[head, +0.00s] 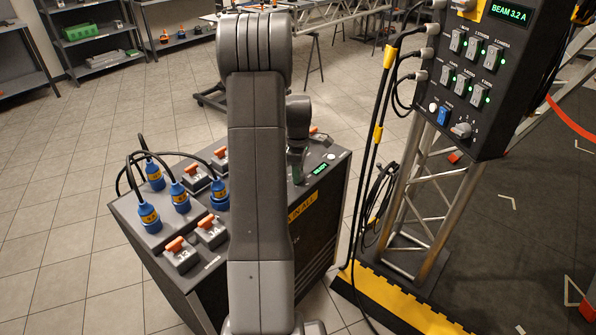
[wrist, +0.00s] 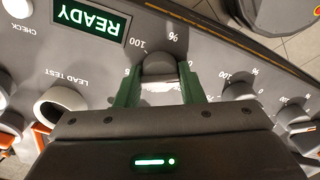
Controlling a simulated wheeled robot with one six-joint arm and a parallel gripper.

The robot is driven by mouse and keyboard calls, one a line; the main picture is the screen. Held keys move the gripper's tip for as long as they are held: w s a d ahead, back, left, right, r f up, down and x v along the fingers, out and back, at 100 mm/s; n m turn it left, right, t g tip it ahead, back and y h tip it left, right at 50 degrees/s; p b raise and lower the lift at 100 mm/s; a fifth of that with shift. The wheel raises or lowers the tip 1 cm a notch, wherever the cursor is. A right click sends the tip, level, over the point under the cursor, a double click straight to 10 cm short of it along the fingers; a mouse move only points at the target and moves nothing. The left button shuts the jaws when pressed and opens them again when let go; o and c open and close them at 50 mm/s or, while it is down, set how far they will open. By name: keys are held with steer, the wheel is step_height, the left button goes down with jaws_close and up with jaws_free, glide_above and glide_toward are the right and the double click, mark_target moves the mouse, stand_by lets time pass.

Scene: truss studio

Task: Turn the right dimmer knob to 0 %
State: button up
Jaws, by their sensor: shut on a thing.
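In the wrist view, the right dimmer knob (wrist: 160,66) is a grey round knob on a dark grey panel whose lettering appears upside down. It is the leftmost in this picture of a row of similar knobs. Printed marks "100" and "%" stand beside it. My gripper (wrist: 156,88) has its two green fingers on either side of the knob and is shut on it. I cannot read the knob's setting, as its pointer is not clear. In the head view, my gripper (head: 297,178) reaches down to the case top (head: 313,185) and hides the knob.
Other knobs (wrist: 238,90) stand close by on the right in the wrist view. A green READY display (wrist: 91,20) and a LEAD TEST socket (wrist: 60,104) lie to the left. Orange-handled switches (head: 181,252) and blue plugs (head: 150,217) crowd the case. A truss-mounted switch box (head: 470,110) stands right.

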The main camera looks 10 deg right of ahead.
steer(key=shift+n, duration=0.5)
steer(key=o, duration=1)
steer(key=shift+r, duration=0.1)
step_height(320, 180, up, 14)
steer(key=shift+f, duration=0.25)
step_height(320, 180, down, 14)
steer(key=shift+r, duration=0.1)
stand_by(0.3)
